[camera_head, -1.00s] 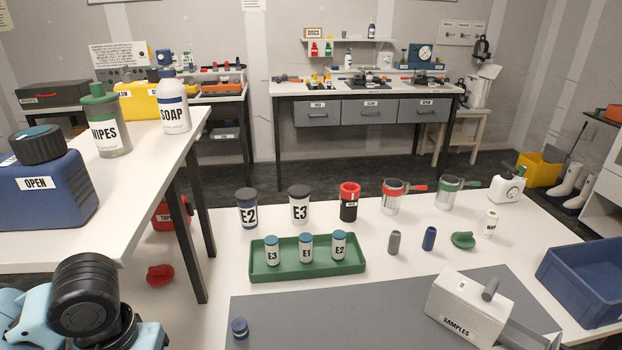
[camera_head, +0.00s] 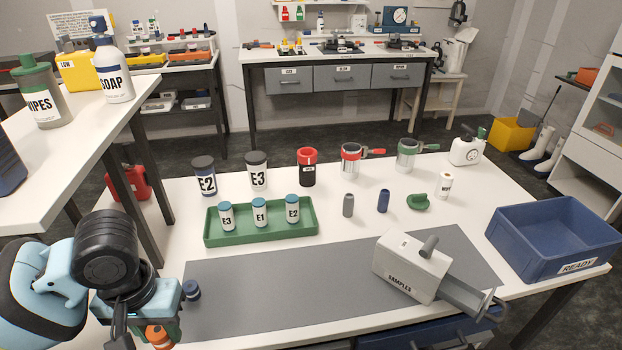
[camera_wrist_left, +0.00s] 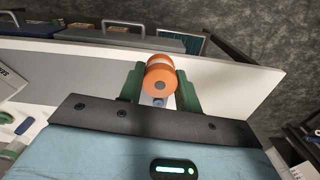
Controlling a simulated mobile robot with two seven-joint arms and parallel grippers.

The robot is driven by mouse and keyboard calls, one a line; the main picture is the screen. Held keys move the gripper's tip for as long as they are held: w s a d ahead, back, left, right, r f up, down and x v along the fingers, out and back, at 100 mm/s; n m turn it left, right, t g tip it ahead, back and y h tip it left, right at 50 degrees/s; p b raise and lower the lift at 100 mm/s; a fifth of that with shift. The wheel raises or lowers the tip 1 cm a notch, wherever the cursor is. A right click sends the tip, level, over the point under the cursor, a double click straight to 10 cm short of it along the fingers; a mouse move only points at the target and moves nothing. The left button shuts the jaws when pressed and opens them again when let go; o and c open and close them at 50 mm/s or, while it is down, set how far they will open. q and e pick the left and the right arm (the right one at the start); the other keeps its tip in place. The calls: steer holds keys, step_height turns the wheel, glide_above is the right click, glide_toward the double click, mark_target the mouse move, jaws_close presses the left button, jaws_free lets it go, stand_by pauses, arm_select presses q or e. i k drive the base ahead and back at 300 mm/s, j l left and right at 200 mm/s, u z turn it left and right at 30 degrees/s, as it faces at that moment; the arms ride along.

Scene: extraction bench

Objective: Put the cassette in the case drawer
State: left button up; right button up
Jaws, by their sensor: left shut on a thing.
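My left gripper (camera_head: 160,322) is low at the left, beside the bench's front left corner. It is shut on an orange cylinder (camera_head: 160,338), seemingly the cassette. In the left wrist view the orange cylinder (camera_wrist_left: 160,75) sits between the green fingers of the left gripper (camera_wrist_left: 160,90), its round end facing the camera. The white case (camera_head: 405,268) marked SAMPLES stands on the right part of the grey mat, with a dark rod on top. Its grey drawer (camera_head: 462,296) is pulled out toward the front right; its inside is hard to make out. My right gripper is not in view.
A green tray (camera_head: 212,238) holds vials E3, E1 and E2. A blue READY bin (camera_head: 520,262) is right of the case. The grey mat (camera_head: 290,290) is clear between gripper and case.

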mark_target(457, 295)
steer(key=l+z, duration=0.3)
steer(key=l, duration=0.45)
steer(key=l+z, duration=0.25)
steer(key=l, duration=0.45)
steer(key=i+l+z, duration=0.15)
steer(key=l+z, duration=0.15)
steer(key=l, duration=0.4)
